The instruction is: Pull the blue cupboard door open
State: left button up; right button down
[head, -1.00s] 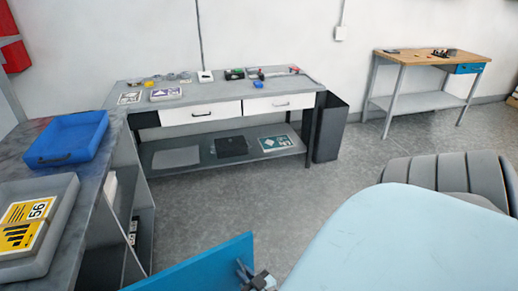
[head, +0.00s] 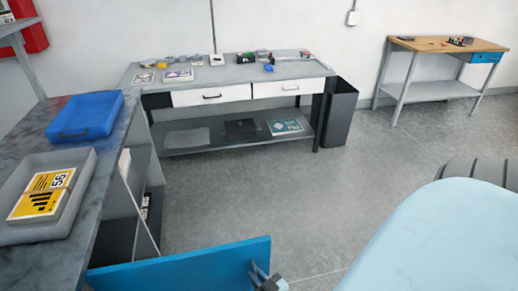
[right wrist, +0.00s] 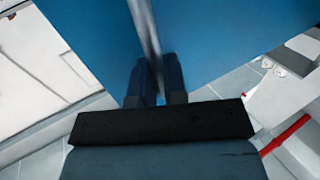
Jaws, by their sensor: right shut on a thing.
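The blue cupboard door (head: 190,266) stands swung out from the dark workbench at the bottom of the head view. My right gripper (head: 262,276) is at the door's right, free end. In the right wrist view the blue door (right wrist: 90,35) fills the upper middle, and my right gripper (right wrist: 158,85) has its two fingers shut about a thin grey upright part (right wrist: 145,30) there, which looks like the door's edge or handle; I cannot tell which. My left gripper is not in view.
The workbench (head: 100,165) at left carries a blue tray (head: 85,117) and a grey tray (head: 75,205) with a yellow-labelled pack. A grey table (head: 240,75) with white drawers and a dark bin (head: 340,112) stand behind. The floor between is clear.

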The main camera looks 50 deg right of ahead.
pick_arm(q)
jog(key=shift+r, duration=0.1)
pick_arm(e)
jog(key=shift+w+a, duration=0.1)
jog(key=shift+a, duration=0.05)
jog(key=c, duration=1.2)
grip_release()
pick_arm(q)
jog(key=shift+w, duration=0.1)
